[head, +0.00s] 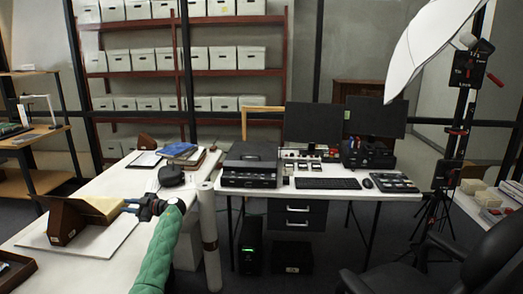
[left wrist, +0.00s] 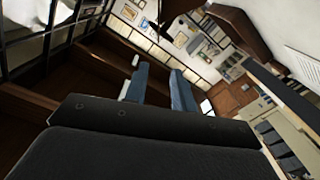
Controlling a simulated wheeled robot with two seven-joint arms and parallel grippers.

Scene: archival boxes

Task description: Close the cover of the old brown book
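The old brown book (head: 68,222) is on a white board (head: 118,226) on the long white table at the left of the head view. It is open, with a dark brown cover part tilted up and a tan part (head: 100,207) sloping to the right. My left gripper (head: 130,206), at the end of my green-sleeved arm, is just right of the tan part; I cannot tell whether it touches. In the left wrist view its two blue-grey fingers (left wrist: 159,72) are apart, with nothing seen between them. My right gripper is out of view.
A dark tray (head: 14,270) lies at the near left table edge. Farther back are a brown book cradle (head: 147,142), a blue book (head: 179,150) and a black rounded item (head: 171,176). A pale upright roll (head: 209,235) stands right of my arm.

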